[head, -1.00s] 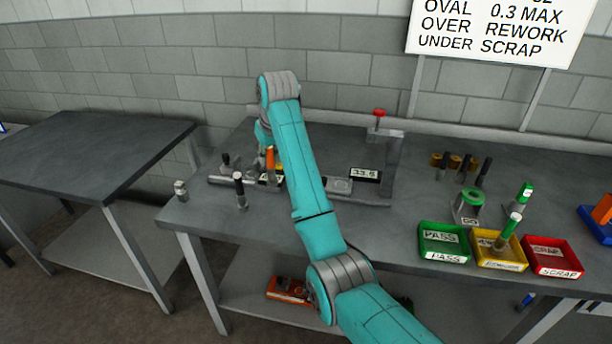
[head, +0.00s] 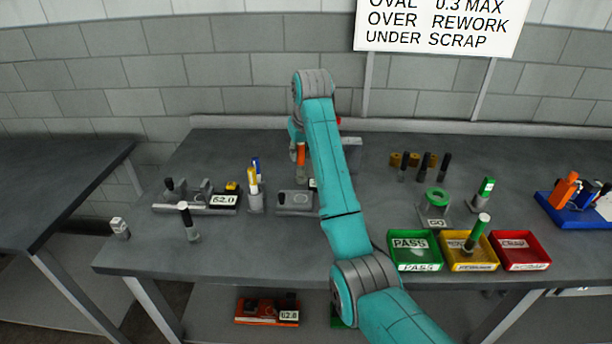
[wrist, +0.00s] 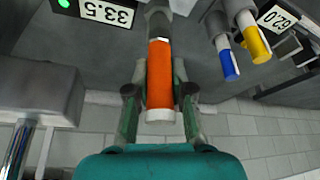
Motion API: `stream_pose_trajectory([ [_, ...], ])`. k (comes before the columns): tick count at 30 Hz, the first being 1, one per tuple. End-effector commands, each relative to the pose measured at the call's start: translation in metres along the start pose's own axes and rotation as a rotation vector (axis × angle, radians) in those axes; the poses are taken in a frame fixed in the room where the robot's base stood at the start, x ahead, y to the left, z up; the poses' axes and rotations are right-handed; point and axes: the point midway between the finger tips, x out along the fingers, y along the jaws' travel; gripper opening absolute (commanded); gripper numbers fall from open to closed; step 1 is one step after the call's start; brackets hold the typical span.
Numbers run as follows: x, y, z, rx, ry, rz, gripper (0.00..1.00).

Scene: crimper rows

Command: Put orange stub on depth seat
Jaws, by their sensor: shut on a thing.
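My gripper (wrist: 160,97) is shut around the orange stub (wrist: 160,75), an orange sleeve with a white end and a grey metal end pointing away from my palm. In the head view the stub (head: 301,155) hangs upright, grey end down, at the left of my arm, behind the small grey block with a dark round spot (head: 297,202), which looks like the depth seat. I cannot tell the height of the stub over the bench. The 33.5 display (wrist: 106,12) shows in the wrist view; in the head view my arm mostly hides it.
A holder with blue and yellow pens (head: 254,190) stands left of the stub. Further left is a fixture with a 62.0 display (head: 224,200). A grey block (wrist: 40,90) with a steel rod is close in the wrist view. Green, yellow and red trays (head: 414,250) are at front right.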

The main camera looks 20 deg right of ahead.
Motion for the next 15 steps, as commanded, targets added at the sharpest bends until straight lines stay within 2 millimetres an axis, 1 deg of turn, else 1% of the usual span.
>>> stream_pose_trajectory([
  [1,0.010,0.000,0.004,0.000,-0.002,0.000,0.00],
  [3,0.019,0.000,0.008,0.000,-0.001,0.000,0.00],
  [8,0.030,0.000,0.012,0.000,0.001,0.000,0.00],
  [15,0.057,0.000,0.024,0.000,0.000,0.000,0.00],
])
